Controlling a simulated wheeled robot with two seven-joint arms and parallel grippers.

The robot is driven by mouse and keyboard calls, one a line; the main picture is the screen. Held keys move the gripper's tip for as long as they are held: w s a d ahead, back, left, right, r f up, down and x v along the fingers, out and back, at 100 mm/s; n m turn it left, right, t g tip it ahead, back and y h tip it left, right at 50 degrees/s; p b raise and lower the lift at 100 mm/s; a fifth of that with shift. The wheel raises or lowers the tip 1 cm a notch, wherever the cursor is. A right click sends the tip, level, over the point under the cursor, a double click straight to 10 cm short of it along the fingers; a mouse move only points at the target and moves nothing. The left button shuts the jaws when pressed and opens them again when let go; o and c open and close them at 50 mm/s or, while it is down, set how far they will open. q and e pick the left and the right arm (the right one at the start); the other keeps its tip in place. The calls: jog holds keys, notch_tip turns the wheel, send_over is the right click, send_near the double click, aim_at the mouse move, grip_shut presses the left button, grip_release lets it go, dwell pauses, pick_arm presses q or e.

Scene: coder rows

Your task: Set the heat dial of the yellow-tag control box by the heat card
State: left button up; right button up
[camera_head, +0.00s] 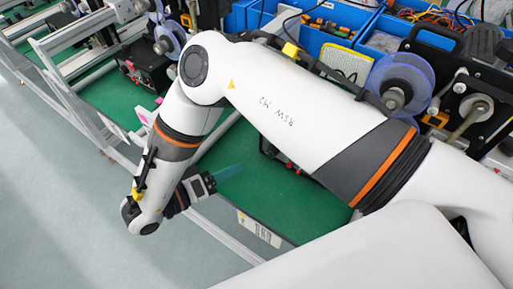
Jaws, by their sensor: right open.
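My right gripper (212,180) is open over the green bench, near its front edge, its fingers pointing right. A black box (276,158) stands just beyond the gripper and is mostly hidden by my right arm. Another black box (147,66) with small red parts on its front stands further left on the bench. I cannot tell which box bears the yellow tag, and no heat dial can be made out. The heat card cannot be identified. My left gripper is not in view.
My white right arm covers much of the middle. Blue bins (325,28) with parts stand at the back. A black machine with a translucent blue reel (403,75) stands at right. Grey floor lies front left.

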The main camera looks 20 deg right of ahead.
aim_at(269, 153)
jog(key=p+x, duration=0.2)
jog(key=x, duration=0.7)
jog(key=shift+d+r+p, duration=0.1)
jog(key=shift+d+p, duration=0.15)
jog(key=shift+p, duration=0.05)
jog(key=shift+x, duration=0.75)
jog(key=shift+c, duration=0.3)
jog(key=c, duration=0.9)
